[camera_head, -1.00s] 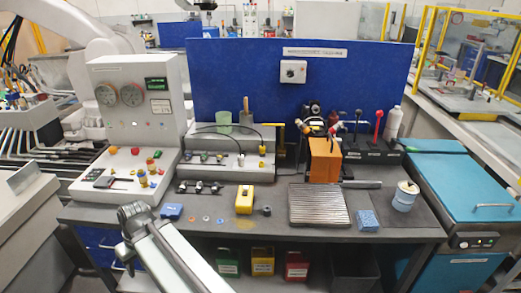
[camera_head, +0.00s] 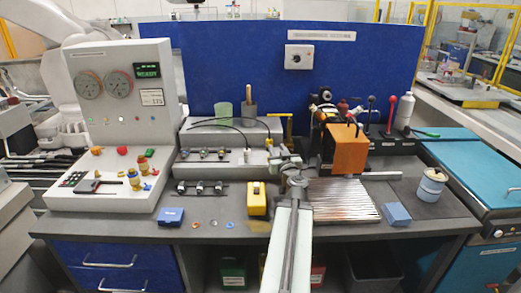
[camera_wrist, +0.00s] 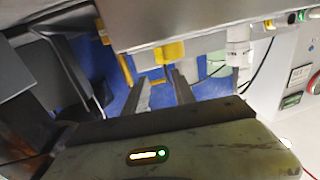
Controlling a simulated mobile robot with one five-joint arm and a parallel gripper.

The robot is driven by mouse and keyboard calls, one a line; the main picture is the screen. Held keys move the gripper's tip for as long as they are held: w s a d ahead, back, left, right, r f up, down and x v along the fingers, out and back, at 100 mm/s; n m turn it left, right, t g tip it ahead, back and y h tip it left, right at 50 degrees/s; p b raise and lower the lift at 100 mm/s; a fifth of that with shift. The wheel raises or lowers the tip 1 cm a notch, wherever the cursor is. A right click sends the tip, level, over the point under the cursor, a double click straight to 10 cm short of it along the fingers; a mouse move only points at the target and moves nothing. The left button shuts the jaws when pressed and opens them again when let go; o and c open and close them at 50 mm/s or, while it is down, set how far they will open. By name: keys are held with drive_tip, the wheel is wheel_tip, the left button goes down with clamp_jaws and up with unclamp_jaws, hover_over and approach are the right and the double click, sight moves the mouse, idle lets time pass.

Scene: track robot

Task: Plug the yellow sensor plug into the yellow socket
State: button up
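A small yellow piece (camera_wrist: 170,52) shows at the edge of the grey block in the wrist view; I take it as the yellow sensor plug. In the head view it is a yellow patch (camera_head: 268,143) beside my gripper, with a black cable arcing towards it. I cannot make out the yellow socket separately. My gripper (camera_head: 284,162) is in front of the right end of the stepped grey block (camera_head: 205,137). In the wrist view its two fingers (camera_wrist: 160,92) are apart with nothing between them. The yellow piece is beyond the fingertips.
A pale connector (camera_wrist: 238,52) hangs beside the yellow piece, and a yellow bracket (camera_wrist: 125,70) stands on its other side. A yellow box (camera_head: 257,200), ribbed plate (camera_head: 342,199) and orange block (camera_head: 349,150) are near my arm. The control console (camera_head: 125,95) stands left.

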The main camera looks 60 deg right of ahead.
sight(270, 141)
drive_tip(key=shift+w+d+r, duration=0.15)
drive_tip(key=shift+w+d, duration=0.15)
drive_tip(key=shift+x, duration=1.1)
drive_tip(key=x, duration=0.5)
drive_tip(key=shift+w+a+r+p, duration=0.2)
drive_tip(key=shift+w+a+p, duration=0.05)
drive_tip(key=shift+w+p, duration=0.1)
drive_tip(key=shift+a, duration=0.1)
clamp_jaws()
